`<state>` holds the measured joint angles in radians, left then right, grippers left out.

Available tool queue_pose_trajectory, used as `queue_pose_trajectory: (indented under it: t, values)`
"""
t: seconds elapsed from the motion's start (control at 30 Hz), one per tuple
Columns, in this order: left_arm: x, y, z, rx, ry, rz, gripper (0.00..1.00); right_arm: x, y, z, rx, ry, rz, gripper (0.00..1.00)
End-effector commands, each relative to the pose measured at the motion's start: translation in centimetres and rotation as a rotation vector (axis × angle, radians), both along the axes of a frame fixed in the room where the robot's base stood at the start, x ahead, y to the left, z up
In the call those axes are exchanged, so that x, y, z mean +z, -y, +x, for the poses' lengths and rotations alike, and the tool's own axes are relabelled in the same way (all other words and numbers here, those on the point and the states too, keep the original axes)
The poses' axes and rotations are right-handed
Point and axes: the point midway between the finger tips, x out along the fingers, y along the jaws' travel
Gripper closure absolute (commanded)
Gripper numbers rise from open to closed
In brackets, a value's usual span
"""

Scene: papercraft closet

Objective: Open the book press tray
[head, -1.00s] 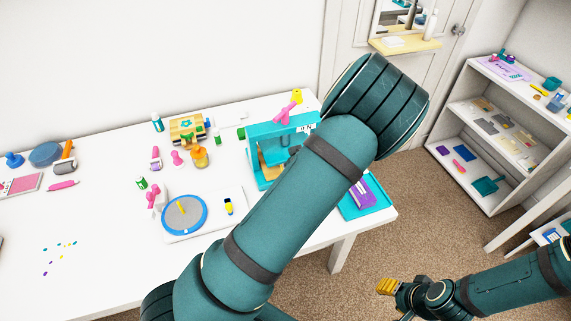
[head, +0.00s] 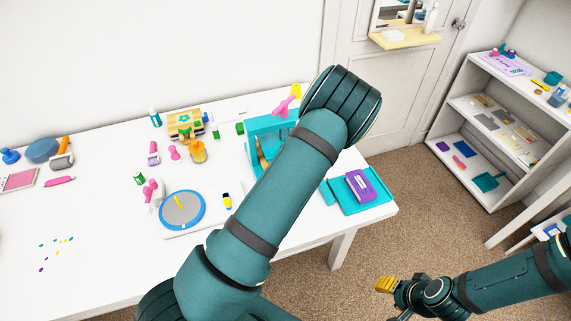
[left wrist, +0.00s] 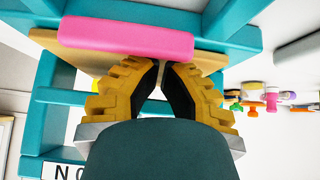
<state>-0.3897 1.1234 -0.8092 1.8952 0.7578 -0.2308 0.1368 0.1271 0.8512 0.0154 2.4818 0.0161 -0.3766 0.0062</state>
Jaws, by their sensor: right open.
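The teal book press (head: 262,128) stands at the right part of the table, with a pink lever on top; my left arm covers much of it in the head view. In the left wrist view its teal frame (left wrist: 60,98) surrounds a wooden board (left wrist: 75,58), with a pink bar (left wrist: 125,37) across the board's edge. My left gripper (left wrist: 161,62) has its yellow-padded fingers drawn together, tips at the bar's edge; contact is unclear. It is hidden in the head view. My right gripper (head: 386,285) is open and empty, low over the floor, away from the table.
A teal tray (head: 378,203) with a purple book (head: 360,187) lies at the table's right end. A round turntable (head: 182,210), a wooden box (head: 186,124) and small craft tools stand left of the press. A shelf unit (head: 470,150) stands at the right.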

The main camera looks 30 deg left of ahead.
Motion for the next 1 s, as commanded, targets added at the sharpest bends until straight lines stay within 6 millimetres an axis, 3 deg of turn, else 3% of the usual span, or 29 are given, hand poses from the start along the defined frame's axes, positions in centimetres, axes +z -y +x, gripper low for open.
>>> queue_pose_trajectory:
  t: [0.23, 0.5, 0.7, 1.0]
  values:
    - [0.0, 1.4, -1.1, -0.002, -0.003, -0.001, 1.0, 0.4, 0.0, 0.0, 0.0, 0.0, 0.0, 0.53]
    - [0.1, 7.4, -6.2, -0.005, -0.006, -0.002, 1.0, 1.7, 0.1, 0.1, -0.002, 0.003, 0.002, 0.53]
    - [0.0, 10.3, -8.7, -0.002, -0.002, -0.002, 1.0, 2.2, 0.1, 0.0, -0.001, 0.002, 0.004, 0.53]
    - [0.0, 10.9, -9.4, 0.001, -0.002, -0.001, 1.0, 2.2, 0.1, 0.0, -0.001, 0.002, 0.004, 0.53]
